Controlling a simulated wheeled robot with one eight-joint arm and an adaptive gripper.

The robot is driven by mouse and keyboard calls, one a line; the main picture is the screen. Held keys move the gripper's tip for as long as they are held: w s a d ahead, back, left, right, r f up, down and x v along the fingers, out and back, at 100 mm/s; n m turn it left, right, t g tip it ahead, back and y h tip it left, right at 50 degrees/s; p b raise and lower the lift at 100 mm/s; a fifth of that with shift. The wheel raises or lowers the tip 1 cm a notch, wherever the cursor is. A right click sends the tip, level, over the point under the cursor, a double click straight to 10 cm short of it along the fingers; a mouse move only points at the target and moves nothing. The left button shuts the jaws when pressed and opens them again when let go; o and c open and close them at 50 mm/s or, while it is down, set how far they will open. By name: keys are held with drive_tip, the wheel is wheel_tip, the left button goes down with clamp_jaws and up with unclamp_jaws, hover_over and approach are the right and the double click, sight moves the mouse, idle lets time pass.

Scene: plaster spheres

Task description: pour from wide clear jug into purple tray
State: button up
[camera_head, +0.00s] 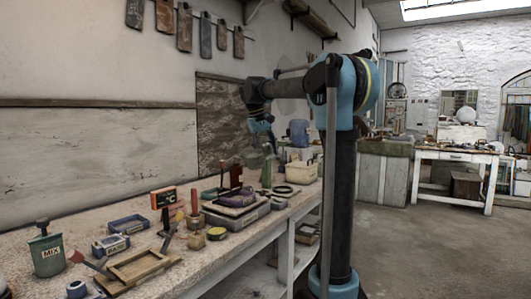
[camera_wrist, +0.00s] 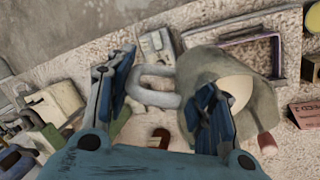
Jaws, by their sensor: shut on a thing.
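The wide clear jug (camera_wrist: 205,66) looks grey-green and see-through in the wrist view. Its loop handle (camera_wrist: 155,72) lies between the two blue fingers of my gripper (camera_wrist: 160,98), which is shut on the jug. The jug's round end, with a pale cream area, faces lower right; I cannot tell how full it is. The purple tray (camera_wrist: 276,60) shows as a purple-edged rectangle behind the jug, partly hidden by it. In the head view the purple tray (camera_head: 237,196) is on the bench, and my gripper (camera_head: 264,148) is above the bench behind it; the jug is hard to make out there.
The long bench (camera_head: 150,262) runs along the wall and is cluttered. A cream bin (camera_head: 301,172) stands at the far end, a wooden tray (camera_head: 140,267) and a green MIX can (camera_head: 46,252) at the near end. A red-faced sign (camera_head: 164,198) stands upright midway.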

sight(265, 162)
drive_tip(key=shift+f+h, duration=0.2)
drive_tip(key=shift+h, duration=0.3)
wheel_tip(265, 162, down, 5)
drive_tip(key=shift+r+t+h, duration=0.2)
drive_tip(key=shift+t+h, duration=0.3)
drive_tip(key=shift+h, duration=0.5)
drive_tip(key=shift+s+a, duration=0.1)
drive_tip(key=shift+a, duration=0.15)
drive_tip(key=shift+r+h, duration=0.25)
drive_tip(key=shift+h, duration=0.25)
drive_tip(key=shift+s+a+r+t+h, duration=0.15)
drive_tip(key=shift+a+r+t+h, duration=0.2)
drive_tip(key=shift+r+h, duration=0.35)
drive_tip(key=shift+s+a+r+t+h, duration=0.15)
drive_tip(key=shift+a+r+t+h, duration=0.2)
drive_tip(key=shift+r+h, duration=0.35)
idle(3.3)
